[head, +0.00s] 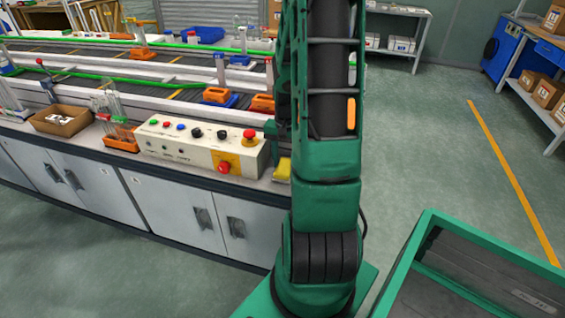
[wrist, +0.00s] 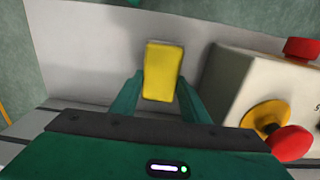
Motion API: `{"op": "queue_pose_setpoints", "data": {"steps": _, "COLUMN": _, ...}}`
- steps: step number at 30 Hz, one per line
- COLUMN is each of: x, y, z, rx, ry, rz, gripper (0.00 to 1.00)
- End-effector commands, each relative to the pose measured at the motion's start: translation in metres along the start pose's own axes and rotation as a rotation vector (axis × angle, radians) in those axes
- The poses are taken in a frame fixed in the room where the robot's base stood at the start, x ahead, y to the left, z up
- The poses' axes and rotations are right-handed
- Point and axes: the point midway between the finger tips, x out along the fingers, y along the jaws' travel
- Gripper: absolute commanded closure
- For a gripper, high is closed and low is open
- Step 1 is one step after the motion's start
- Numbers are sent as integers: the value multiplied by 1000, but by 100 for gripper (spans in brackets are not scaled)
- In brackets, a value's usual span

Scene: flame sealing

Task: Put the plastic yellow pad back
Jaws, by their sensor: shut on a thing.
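The yellow pad (wrist: 163,72) is between the two fingers of my gripper (wrist: 160,92) in the wrist view, and the gripper is shut on it. The pad stands out past the fingertips over the pale bench top (wrist: 95,72). I cannot tell whether it touches the bench top. In the head view a small part of the yellow pad (head: 283,169) shows at the right end of the bench, just right of the control panel.
The control panel (head: 200,143) with its red buttons stands close beside the pad; it also shows in the wrist view (wrist: 240,85). An orange rack (head: 121,139) and a cardboard tray (head: 60,120) sit further left. A green-rimmed bin (head: 440,222) is at the lower right.

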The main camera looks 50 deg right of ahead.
Motion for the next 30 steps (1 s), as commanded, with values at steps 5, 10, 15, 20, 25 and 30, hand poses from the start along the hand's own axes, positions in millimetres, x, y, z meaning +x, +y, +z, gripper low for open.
{"op": "queue_pose_setpoints", "data": {"steps": 5, "x": 0, "y": 0, "z": 0, "rx": 0, "ry": 0, "rz": 0, "gripper": 94}}
{"op": "queue_pose_setpoints", "data": {"steps": 10, "x": 3, "y": 0, "z": 0, "rx": -1, "ry": -1, "rz": 0, "gripper": 94}}
{"op": "queue_pose_setpoints", "data": {"steps": 15, "x": 3, "y": -1, "z": 0, "rx": -1, "ry": 0, "rz": 0, "gripper": 40}}
{"op": "queue_pose_setpoints", "data": {"steps": 20, "x": 3, "y": -1, "z": 1, "rx": -2, "ry": 0, "rz": 0, "gripper": 40}}
{"op": "queue_pose_setpoints", "data": {"steps": 25, "x": -3, "y": -2, "z": 0, "rx": -2, "ry": 2, "rz": -1, "gripper": 40}}
{"op": "queue_pose_setpoints", "data": {"steps": 30, "x": -25, "y": -2, "z": 0, "rx": -3, "ry": 4, "rz": -2, "gripper": 40}}
